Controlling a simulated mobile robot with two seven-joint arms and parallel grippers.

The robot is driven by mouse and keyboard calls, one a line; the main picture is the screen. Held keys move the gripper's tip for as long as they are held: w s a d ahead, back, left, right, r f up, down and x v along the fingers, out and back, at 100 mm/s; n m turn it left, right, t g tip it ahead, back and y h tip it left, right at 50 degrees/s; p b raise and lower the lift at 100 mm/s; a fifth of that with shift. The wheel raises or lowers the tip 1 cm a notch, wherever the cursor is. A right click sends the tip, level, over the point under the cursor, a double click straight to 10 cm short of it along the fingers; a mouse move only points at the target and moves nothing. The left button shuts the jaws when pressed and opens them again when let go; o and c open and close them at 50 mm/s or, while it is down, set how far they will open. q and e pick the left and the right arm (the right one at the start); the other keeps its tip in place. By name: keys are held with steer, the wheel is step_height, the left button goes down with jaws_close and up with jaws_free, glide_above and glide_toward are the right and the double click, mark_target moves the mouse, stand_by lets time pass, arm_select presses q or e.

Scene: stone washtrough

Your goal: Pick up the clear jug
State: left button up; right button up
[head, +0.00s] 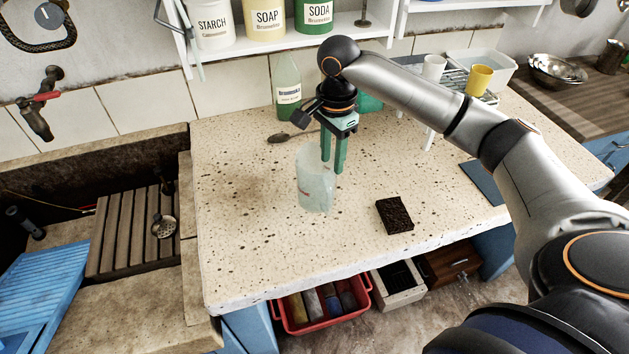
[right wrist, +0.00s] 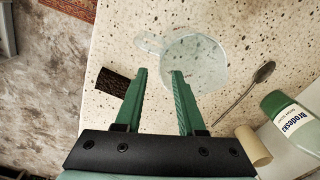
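The clear jug (head: 315,185) stands upright on the speckled stone counter (head: 250,240). In the right wrist view the jug (right wrist: 200,62) lies just beyond my fingertips, with its handle toward the left of that picture. My right gripper (head: 333,165) points down at the jug's right and far side. Its two green fingers are apart with nothing between them, as the right wrist view of the gripper (right wrist: 159,73) also shows. Whether a finger touches the jug, I cannot tell. My left gripper is not in view.
A dark sponge (head: 394,215) lies right of the jug. A spoon (head: 290,136) and a green-labelled bottle (head: 287,88) are behind it. A rack with a yellow cup (head: 479,80) stands at the back right. The trough (head: 70,170) is left. The counter's front is clear.

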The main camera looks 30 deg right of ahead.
mark_target(330, 187)
step_height(330, 187, down, 10)
steer(key=shift+w+a+r, duration=0.1)
steer(key=shift+r, duration=0.05)
stand_by(0.3)
jaws_close()
steer(key=shift+r, duration=0.1)
stand_by(1.3)
